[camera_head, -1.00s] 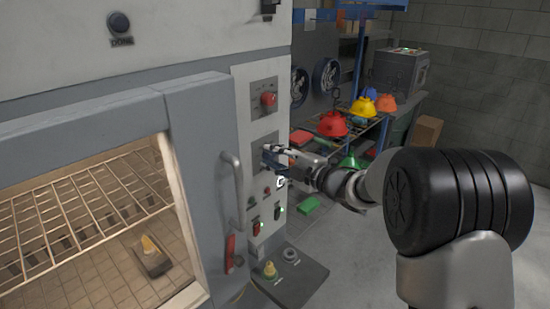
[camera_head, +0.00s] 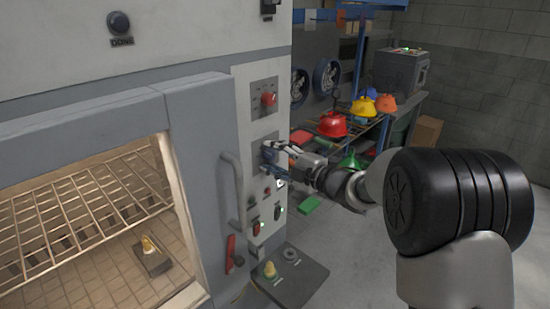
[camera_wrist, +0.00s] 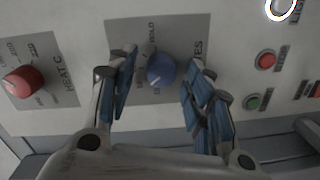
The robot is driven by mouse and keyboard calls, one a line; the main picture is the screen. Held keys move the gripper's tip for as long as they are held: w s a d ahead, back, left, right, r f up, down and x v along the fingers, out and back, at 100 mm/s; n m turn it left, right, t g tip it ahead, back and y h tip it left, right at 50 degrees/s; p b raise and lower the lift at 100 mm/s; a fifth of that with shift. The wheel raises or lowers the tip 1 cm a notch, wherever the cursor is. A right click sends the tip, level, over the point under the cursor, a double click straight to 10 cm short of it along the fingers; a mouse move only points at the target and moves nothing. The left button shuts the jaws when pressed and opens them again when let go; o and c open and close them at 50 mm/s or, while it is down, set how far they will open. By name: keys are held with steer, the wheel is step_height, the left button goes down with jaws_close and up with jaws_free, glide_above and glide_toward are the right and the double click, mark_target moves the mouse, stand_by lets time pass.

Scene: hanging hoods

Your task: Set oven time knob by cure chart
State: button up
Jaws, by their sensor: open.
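The blue time knob (camera_wrist: 161,70) sits on a grey plate (camera_wrist: 150,96) with markings, of which "HOLD" can be read, in the wrist view. My gripper (camera_wrist: 157,88) is open, with one blue-padded finger on each side of the knob and a gap to it on both sides. In the head view my gripper (camera_head: 268,155) is at the oven's control panel, and it hides the blue knob there. The red heat knob (camera_head: 268,99) is above it on the panel and also shows in the wrist view (camera_wrist: 23,81). No cure chart can be made out.
A red button (camera_wrist: 266,60) and a green button (camera_wrist: 252,102) are beside the time plate. The oven door handle (camera_head: 234,195) stands out left of the panel. A small shelf (camera_head: 300,272) juts out below. Colored hoods (camera_head: 332,124) hang at the right.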

steer(key=f+v, duration=0.1)
steer(key=v, duration=1.1)
steer(key=shift+r, duration=0.45)
